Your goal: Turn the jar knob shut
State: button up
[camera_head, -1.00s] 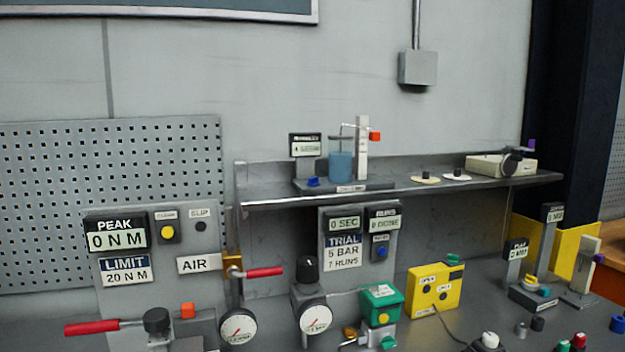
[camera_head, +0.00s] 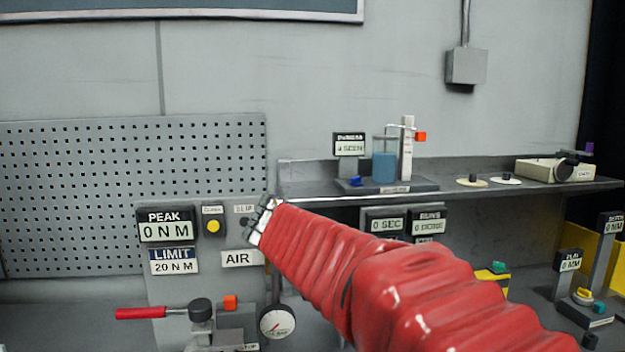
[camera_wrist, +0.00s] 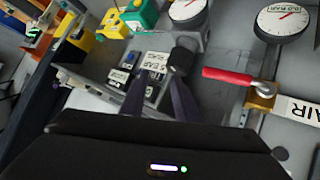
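The jar (camera_head: 384,160) with blue liquid stands on the wall shelf in the head view. A small blue knob (camera_head: 355,181) sits at its lower left, on the jar's base plate (camera_head: 415,185). An orange knob (camera_head: 421,136) is at the top of the white post right of the jar. Which of them is the jar knob, I cannot tell. My gripper (camera_head: 260,218) is left of and below the jar, apart from it, in front of the panel. In the wrist view my gripper (camera_wrist: 160,80) has two dark fingers spread with nothing held between them. The jar is not clear in that view.
The AIR panel (camera_head: 242,259) and a red-handled lever (camera_head: 140,313) stand below. The wrist view shows a red handle (camera_wrist: 232,76), a black knob (camera_wrist: 183,57) and gauges (camera_wrist: 284,20) close by. The shelf (camera_head: 455,193) has free room right of the jar's base.

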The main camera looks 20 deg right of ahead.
jog(key=w+d+r+m+h, duration=0.25)
jog(key=w+r, duration=0.25)
jog(key=w, duration=0.3)
jog(key=m+t+h, duration=0.2)
jog(key=m+h, duration=0.1)
jog(key=h, duration=0.1)
send_near(352, 179)
jog(key=shift+n+v, duration=0.25)
jog(key=shift+v, duration=0.75)
jog(key=shift+s+d+r, duration=0.1)
jog(key=shift+s, duration=0.05)
jog(key=x, duration=1.3)
jog(key=shift+w+d, duration=0.25)
jog(key=shift+c, duration=0.5)
grip_shut()
